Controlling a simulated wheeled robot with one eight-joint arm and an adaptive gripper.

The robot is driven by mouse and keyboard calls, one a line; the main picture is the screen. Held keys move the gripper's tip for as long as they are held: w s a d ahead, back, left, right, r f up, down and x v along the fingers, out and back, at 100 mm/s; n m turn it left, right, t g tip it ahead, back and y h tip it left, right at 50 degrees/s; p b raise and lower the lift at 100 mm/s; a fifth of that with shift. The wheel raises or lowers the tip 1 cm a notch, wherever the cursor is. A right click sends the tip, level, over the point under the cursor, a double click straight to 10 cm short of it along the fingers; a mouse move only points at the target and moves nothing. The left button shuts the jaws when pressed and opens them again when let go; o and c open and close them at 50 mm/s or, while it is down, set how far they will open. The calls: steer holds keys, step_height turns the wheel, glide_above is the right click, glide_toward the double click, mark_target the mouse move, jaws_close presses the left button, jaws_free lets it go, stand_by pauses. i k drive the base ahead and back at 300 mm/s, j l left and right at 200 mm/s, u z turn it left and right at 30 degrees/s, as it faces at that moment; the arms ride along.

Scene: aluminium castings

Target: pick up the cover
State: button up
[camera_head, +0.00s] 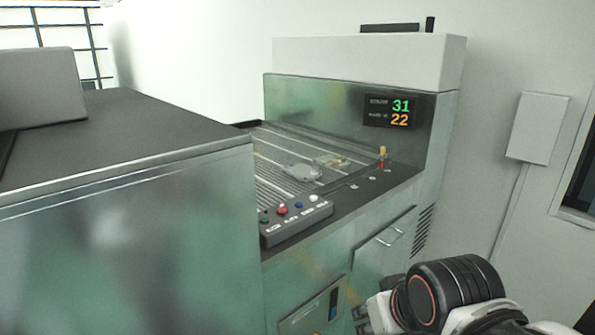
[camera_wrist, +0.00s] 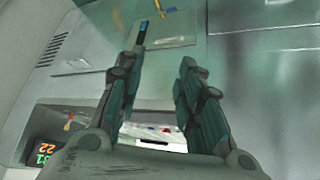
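A flat grey metal casting (camera_head: 304,172), which may be the cover, lies on the slatted bed (camera_head: 275,152) of the machine in the head view. A second, smaller light piece (camera_head: 331,160) lies just behind and right of it. I cannot tell for sure which one is the cover. In the wrist view my gripper (camera_wrist: 163,55) has its two dark green fingers apart with nothing between them. The gripper is away from the castings, facing the machine's front panels. The castings do not show clearly in the wrist view. Part of my arm shows at the lower right of the head view.
A control box with coloured buttons (camera_head: 296,220) sits on the machine's front ledge. A small red and yellow post (camera_head: 382,158) stands at the bed's right. A metal cabinet (camera_head: 130,230) blocks the left foreground. A display (camera_head: 389,112) reads 31 and 22.

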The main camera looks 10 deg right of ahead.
mark_target(302, 172)
steer(key=i+l+u, duration=0.15)
steer(key=i+l, duration=0.25)
steer(key=i+l+u, duration=0.1)
steer(key=i+l, duration=0.25)
steer(key=i+l+u, duration=0.15)
steer(key=i+l, duration=0.25)
steer(key=i+l+u, duration=0.15)
steer(key=i+l, duration=0.15)
steer(key=l, duration=0.3)
